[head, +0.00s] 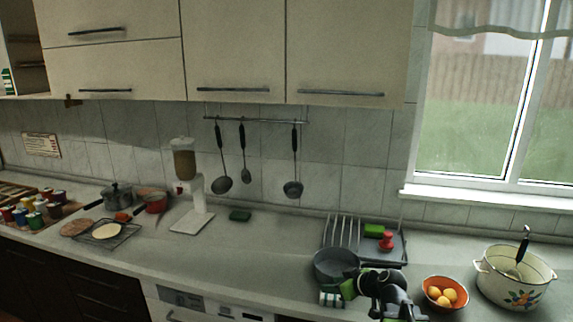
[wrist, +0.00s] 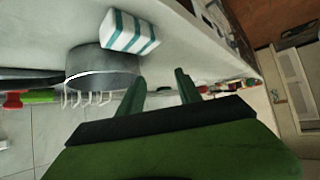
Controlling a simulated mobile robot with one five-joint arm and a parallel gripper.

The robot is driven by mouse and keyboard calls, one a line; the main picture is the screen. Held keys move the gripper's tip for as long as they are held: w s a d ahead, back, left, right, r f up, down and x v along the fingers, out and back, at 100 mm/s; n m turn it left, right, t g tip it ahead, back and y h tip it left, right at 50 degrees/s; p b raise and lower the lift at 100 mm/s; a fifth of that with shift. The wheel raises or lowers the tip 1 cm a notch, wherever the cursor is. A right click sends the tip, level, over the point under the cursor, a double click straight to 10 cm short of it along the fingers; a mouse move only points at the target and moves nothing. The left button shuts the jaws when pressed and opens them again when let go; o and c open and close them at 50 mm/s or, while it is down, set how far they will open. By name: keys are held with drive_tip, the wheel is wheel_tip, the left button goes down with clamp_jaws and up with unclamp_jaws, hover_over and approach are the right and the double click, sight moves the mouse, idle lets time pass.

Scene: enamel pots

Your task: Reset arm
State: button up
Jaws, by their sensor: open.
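My gripper shows in the wrist view (wrist: 160,80) with its two dark green fingers apart and nothing between them. In the head view my gripper (head: 352,284) is at the lower right, above the counter, partly hidden by my arm. A white and teal striped block (head: 332,298) lies on the counter by my gripper; it also shows in the wrist view (wrist: 130,32), apart from the fingers. A grey pot (head: 335,265) stands just behind the gripper and beside the block in the wrist view (wrist: 104,66).
An orange bowl of yellow fruit (head: 430,300) and a flowered enamel pot (head: 500,290) stand right. The counter left of the grey pot (head: 265,262) is mostly clear.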

drive_tip(key=s+a+f+g+h, duration=0.1)
drive_tip(key=s+a+f+g, duration=0.3)
drive_tip(key=s+a+f, duration=0.25)
drive_tip(key=s+d+f+m+g+h, duration=0.3)
drive_tip(key=s+d+m+g+h, duration=0.1)
drive_tip(key=s+d+m, duration=0.3)
drive_tip(key=shift+s+d+g+h, duration=0.3)
drive_tip(key=shift+s+h, duration=0.3)
drive_tip(key=shift+s, duration=0.35)
